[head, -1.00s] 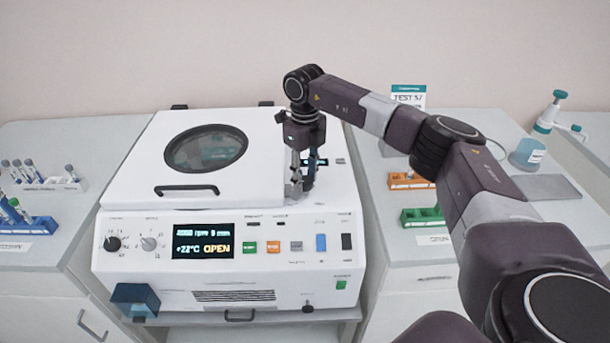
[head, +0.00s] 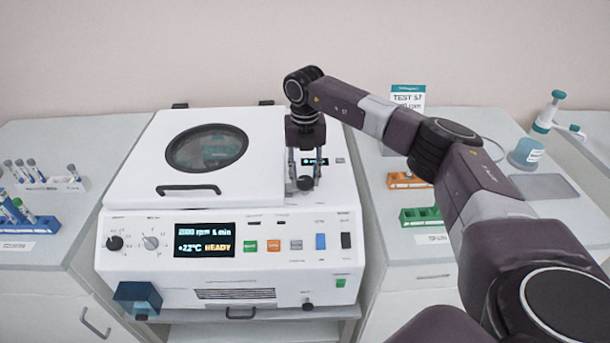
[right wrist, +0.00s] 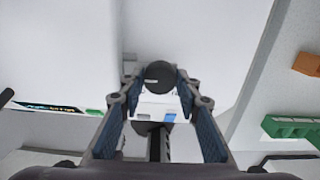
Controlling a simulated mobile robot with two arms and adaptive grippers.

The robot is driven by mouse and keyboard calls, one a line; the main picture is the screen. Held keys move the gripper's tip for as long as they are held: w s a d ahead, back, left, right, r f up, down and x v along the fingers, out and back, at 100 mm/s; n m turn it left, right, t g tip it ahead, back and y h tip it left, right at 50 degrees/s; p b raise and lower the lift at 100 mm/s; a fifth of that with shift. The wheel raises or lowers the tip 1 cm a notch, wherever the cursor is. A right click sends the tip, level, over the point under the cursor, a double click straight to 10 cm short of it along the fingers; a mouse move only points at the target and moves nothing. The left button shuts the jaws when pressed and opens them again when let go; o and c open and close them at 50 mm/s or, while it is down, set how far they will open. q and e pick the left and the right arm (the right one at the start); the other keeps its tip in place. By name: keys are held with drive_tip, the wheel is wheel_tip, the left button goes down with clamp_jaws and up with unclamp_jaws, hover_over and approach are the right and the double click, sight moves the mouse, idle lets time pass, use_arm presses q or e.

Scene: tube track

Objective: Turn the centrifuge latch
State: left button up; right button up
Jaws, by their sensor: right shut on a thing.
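The white centrifuge (head: 130,230) stands on the bench with its lid (head: 140,160) down flat. Its display (head: 205,241) reads "READY". The latch, a dark round knob (head: 305,184), is at the front right beside the lid, and it also shows in the right wrist view (right wrist: 159,77). My right gripper (head: 303,175) points down at it from above, its fingers on both sides of the latch and shut on it. In the right wrist view the fingers flank the knob, which has a pale mark; the exact contact is partly hidden. My left gripper is out of view.
Racks with tubes (head: 50,186) stand on the left bench. A dark blue box (head: 137,296) juts from the centrifuge's lower left front.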

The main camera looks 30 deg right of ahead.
sight(305, 179)
drive_tip(key=shift+w+d+r+m, duration=0.1)
drive_tip(key=shift+w+r+m, duration=0.1)
drive_tip(key=shift+m, duration=0.1)
drive_tip(key=o, duration=1)
drive_tip(key=shift+s, duration=0.1)
drive_tip(key=shift+o, duration=0.6)
drive_tip(key=shift+f, duration=0.1)
wheel_tip(305, 179, up, 12)
